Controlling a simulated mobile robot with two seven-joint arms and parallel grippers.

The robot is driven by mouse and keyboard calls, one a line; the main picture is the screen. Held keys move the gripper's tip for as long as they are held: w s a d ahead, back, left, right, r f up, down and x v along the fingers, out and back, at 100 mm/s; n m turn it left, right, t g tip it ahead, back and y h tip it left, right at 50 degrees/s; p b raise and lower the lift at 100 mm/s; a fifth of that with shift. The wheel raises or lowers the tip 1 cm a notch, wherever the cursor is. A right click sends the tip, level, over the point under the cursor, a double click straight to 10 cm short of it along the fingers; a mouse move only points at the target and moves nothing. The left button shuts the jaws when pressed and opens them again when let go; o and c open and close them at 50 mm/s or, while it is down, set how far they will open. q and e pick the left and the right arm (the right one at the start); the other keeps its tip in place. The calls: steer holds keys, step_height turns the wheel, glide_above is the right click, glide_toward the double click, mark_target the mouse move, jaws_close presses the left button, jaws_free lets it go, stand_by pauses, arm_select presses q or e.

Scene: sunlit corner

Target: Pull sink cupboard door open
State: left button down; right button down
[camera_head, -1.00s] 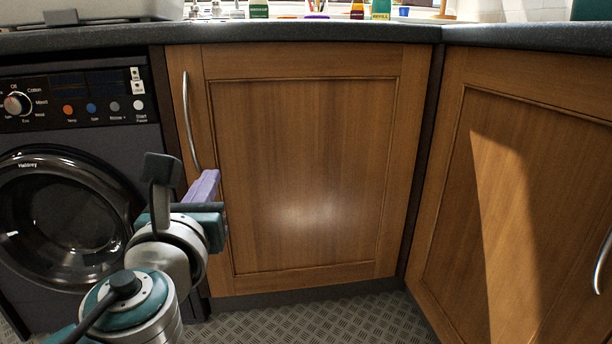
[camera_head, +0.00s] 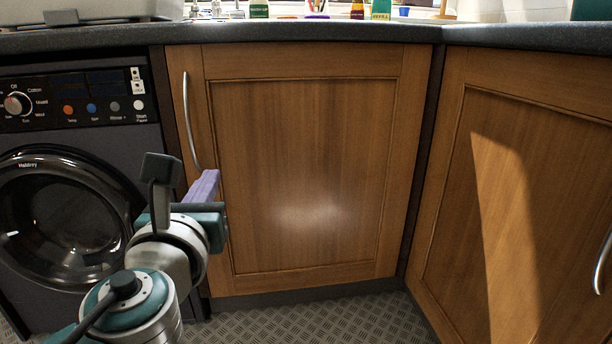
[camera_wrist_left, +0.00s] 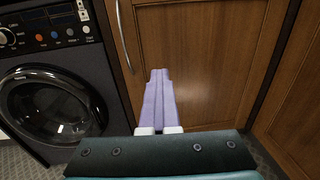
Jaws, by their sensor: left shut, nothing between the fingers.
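The sink cupboard door (camera_head: 305,170) is a wooden panel door in the middle of the head view, and it looks closed. Its curved metal handle (camera_head: 188,120) runs upright along the door's left edge. In the left wrist view the handle (camera_wrist_left: 122,40) shows at the top, left of the fingers. My left gripper (camera_head: 208,182) has pale purple fingers, shut together and empty. It is just below and right of the handle's lower end in the head view, apart from the handle in the wrist view. The gripper (camera_wrist_left: 158,85) points toward the door. My right gripper is not in view.
A dark washing machine (camera_head: 95,135) stands directly left of the door. Another wooden cupboard door (camera_head: 530,190) with a metal handle (camera_head: 602,262) angles in on the right. A dark worktop (camera_head: 300,32) runs above, with bottles on it. The patterned floor (camera_head: 330,320) in front is clear.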

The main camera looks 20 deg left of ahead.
arm_select(q)
steer(key=c, duration=1.5)
jaws_free()
steer(key=shift+c, duration=0.2)
steer(key=o, duration=0.7)
steer(key=p+v, duration=0.1)
steer(key=v, duration=0.9)
